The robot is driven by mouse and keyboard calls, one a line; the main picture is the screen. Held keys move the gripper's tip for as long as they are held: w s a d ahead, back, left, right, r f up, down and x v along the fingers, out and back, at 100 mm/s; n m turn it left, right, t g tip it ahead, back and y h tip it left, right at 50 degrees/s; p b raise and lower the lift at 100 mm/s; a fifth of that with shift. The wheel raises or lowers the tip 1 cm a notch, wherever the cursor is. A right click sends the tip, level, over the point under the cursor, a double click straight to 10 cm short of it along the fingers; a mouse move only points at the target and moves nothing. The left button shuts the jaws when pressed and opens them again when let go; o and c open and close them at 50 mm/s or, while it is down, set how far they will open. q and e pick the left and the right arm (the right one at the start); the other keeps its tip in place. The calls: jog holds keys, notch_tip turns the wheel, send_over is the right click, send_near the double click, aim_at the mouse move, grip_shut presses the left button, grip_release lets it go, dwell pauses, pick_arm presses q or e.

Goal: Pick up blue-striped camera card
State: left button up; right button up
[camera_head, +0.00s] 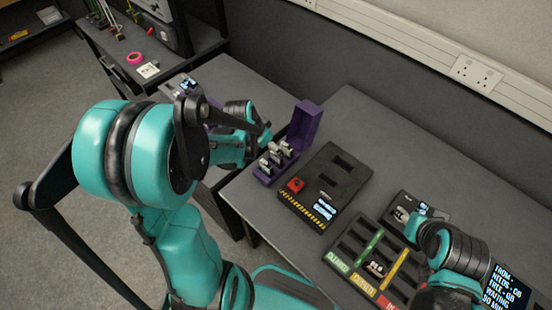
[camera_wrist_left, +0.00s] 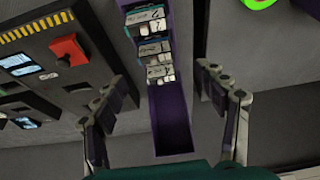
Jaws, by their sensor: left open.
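A purple card case (camera_head: 263,177) with a raised lid (camera_head: 305,125) stands on the table, holding several small cards with white labels. In the left wrist view the case (camera_wrist_left: 172,125) runs between my fingers. Its cards, such as the far card (camera_wrist_left: 145,18), middle card (camera_wrist_left: 154,48) and near card (camera_wrist_left: 160,73), sit in a row at the far end; the near end is empty. My left gripper (camera_wrist_left: 160,85) is open, one finger on each side of the case, holding nothing. My right gripper (camera_head: 405,213) is mostly hidden by its wrist.
A black panel with a red button (camera_head: 294,185) and hazard stripe stands right of the case. A sorting tray with coloured labels (camera_head: 363,286) lies nearer. A small device with a screen (camera_head: 424,208) is near my right wrist. The table's back right is clear.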

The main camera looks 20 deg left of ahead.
aim_at(276, 161)
pick_arm(q)
jog(key=b+x, duration=0.1)
jog(key=x, duration=0.1)
jog(key=b+x, duration=0.1)
jog(key=x, duration=0.2)
jog(key=b+x, duration=0.1)
jog(key=x, duration=0.1)
jog(key=shift+s+d+f, duration=0.25)
jog(key=shift+d+f, duration=0.05)
jog(key=shift+d, duration=0.05)
jog(key=shift+w+f, duration=0.25)
jog(key=shift+f, duration=0.15)
jog(key=c, duration=1.3)
